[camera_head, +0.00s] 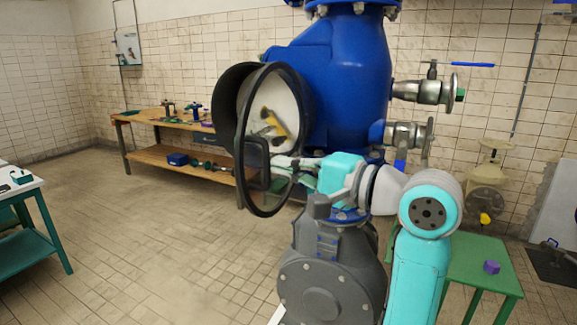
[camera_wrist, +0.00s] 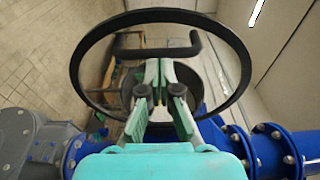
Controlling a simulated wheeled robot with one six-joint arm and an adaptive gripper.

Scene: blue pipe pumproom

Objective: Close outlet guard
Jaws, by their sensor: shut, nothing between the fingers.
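The outlet guard (camera_head: 243,172) is a round black-rimmed cover with a clear pane and a black bar handle (camera_head: 257,163). It stands swung away from the black round housing (camera_head: 232,88) on the blue pump body, so it is open. In the wrist view the guard's rim (camera_wrist: 240,62) circles my fingers, with the handle (camera_wrist: 155,51) just beyond the tips. My gripper (camera_head: 280,160) is shut and empty, close to the handle and inside the rim's outline; its fingers show in the wrist view (camera_wrist: 160,70). I cannot tell whether they touch the guard.
A grey flanged pump (camera_head: 330,275) stands below my gripper. Steel valves (camera_head: 420,92) stick out at the right of the blue body. A wooden workbench (camera_head: 180,160) is behind at left, a green table (camera_head: 480,262) at right. Tiled floor at left (camera_head: 130,225) is free.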

